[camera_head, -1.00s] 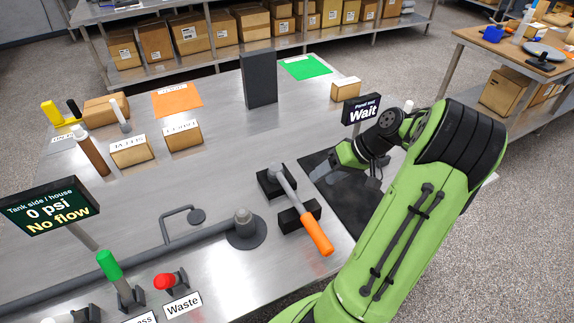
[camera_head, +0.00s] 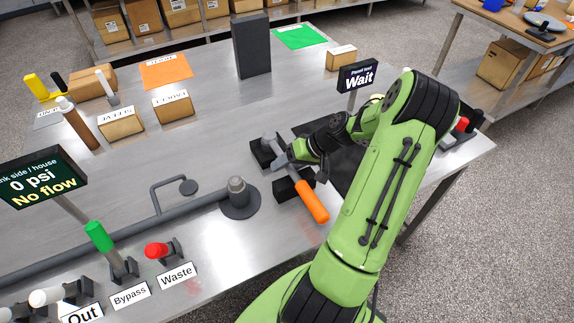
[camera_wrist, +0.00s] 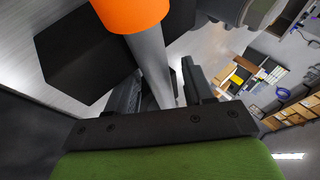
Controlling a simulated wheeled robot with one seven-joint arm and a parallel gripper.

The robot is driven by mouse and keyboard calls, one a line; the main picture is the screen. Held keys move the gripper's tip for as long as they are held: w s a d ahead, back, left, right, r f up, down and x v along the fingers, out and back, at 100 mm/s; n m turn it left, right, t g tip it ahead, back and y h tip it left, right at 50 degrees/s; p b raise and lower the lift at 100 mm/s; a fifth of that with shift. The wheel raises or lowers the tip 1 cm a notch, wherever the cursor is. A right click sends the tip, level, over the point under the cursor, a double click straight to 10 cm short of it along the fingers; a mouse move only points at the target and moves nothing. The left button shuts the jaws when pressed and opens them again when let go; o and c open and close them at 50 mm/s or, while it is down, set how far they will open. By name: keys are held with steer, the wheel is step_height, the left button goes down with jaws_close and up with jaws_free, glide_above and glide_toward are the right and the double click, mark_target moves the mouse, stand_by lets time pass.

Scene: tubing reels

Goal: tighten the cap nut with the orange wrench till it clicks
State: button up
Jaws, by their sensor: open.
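The orange wrench lies across two black rests, its orange handle (camera_head: 314,203) toward the front edge and its grey head (camera_head: 268,143) toward the back. My gripper (camera_head: 290,158) is at the wrench's grey shaft, between the two rests. In the wrist view, the shaft (camera_wrist: 151,58) runs between the two dark fingers of my open gripper (camera_wrist: 162,85), with the orange handle (camera_wrist: 130,12) at the top. Whether a finger touches the shaft cannot be told. The grey cap nut (camera_head: 237,186) stands on the pipe fitting, left of the wrench, apart from my gripper.
A black rest (camera_head: 284,189) is beside the shaft. The tank display (camera_head: 42,185) reads 0 psi, No flow; a small sign (camera_head: 358,77) reads Wait. The table's middle is clear.

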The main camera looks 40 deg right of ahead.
jaws_close()
stand_by(0.3)
steer(key=shift+w, duration=0.1)
